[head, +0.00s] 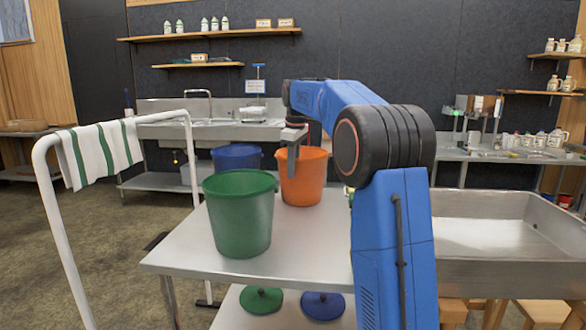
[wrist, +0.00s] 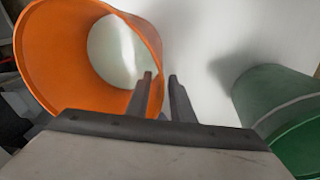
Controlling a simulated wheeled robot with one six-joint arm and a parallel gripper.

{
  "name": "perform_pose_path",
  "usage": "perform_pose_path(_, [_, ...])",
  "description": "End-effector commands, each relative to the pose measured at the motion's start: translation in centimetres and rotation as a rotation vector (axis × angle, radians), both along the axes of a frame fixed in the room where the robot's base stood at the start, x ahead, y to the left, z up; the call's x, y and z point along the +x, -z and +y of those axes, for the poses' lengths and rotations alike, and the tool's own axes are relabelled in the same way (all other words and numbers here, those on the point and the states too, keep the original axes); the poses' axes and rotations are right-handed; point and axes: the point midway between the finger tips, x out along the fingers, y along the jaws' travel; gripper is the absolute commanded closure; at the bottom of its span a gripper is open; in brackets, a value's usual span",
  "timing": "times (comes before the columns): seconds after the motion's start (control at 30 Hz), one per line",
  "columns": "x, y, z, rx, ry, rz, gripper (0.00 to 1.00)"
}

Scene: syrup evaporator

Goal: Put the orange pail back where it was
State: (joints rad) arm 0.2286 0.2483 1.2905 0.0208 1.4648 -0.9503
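The orange pail (head: 303,180) stands upright on the metal table (head: 185,255), toward its back. My gripper (head: 290,143) is at the left part of its rim in the head view. In the wrist view the orange pail (wrist: 55,60) fills the left side, and its near wall passes between the two fingers of my gripper (wrist: 160,78). One finger is inside the pail and one outside, with a narrow gap beside the wall, so the gripper looks open around it.
A green pail (head: 240,215) stands at the table's front left; it also shows in the wrist view (wrist: 275,100). A blue pail (head: 237,156) is behind it, its base hidden. A white rail with a striped towel (head: 100,153) stands left. A steel pan (head: 490,240) is right.

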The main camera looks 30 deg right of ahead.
Motion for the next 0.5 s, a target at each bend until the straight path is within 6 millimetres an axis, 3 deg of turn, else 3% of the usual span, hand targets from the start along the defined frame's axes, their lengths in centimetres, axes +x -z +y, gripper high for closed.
perform_pose_path(0.33, [0.0, -0.2, 0.0, 0.0, 0.0, 0.0, 0.79])
perform_pose_path(0.5, [-0.2, -2.0, 0.0, -0.001, 0.0, -0.002, 0.79])
